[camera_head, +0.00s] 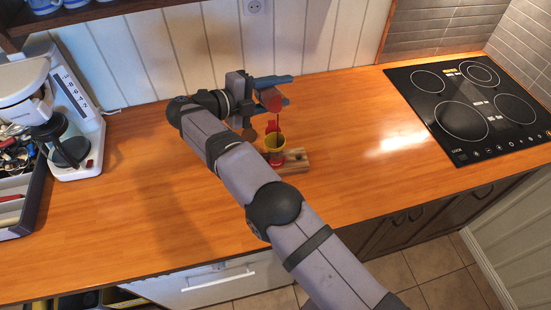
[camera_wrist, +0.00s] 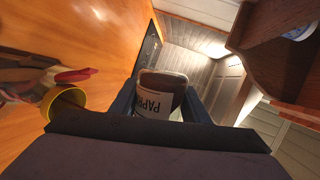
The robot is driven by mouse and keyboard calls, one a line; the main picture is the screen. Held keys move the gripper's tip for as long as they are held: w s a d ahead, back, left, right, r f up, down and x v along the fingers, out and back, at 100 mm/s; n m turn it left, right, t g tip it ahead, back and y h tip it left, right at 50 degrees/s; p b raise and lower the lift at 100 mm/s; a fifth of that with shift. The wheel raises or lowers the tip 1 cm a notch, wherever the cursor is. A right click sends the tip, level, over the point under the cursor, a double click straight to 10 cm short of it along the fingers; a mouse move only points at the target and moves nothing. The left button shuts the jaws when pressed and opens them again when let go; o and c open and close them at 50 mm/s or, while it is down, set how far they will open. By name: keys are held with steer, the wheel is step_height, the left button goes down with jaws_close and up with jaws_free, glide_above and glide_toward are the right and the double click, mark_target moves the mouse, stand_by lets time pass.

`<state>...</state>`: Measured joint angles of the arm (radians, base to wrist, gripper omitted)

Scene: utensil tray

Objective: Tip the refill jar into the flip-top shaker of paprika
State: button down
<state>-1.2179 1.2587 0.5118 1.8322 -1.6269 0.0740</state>
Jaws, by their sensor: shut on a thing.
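My gripper (camera_head: 278,91) is shut on the refill jar (camera_head: 270,99), a reddish-brown jar held tilted above the wooden block. In the wrist view the jar (camera_wrist: 160,97) sits between the fingers, with part of a white label reading "PAPR". A thin dark red stream runs down from the jar toward a yellow funnel (camera_head: 275,143). The funnel sits on the shaker (camera_head: 276,160), whose red flip-top lid (camera_head: 271,126) stands open behind it. The funnel (camera_wrist: 64,102) and red lid (camera_wrist: 76,75) also show at the left of the wrist view. The fill level inside the shaker is hidden.
The shaker stands at a wooden block (camera_head: 296,159) on the orange counter. A white kitchen scale or appliance (camera_head: 80,130) and a utensil tray (camera_head: 28,213) are at the left. A black cooktop (camera_head: 432,128) is at the right. Bare counter lies between.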

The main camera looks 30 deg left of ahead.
steer(key=shift+s+d+r+m+y+b, duration=0.1)
steer(key=shift+r+m+y+b, duration=0.5)
steer(key=shift+b, duration=2.2)
stand_by(5.2)
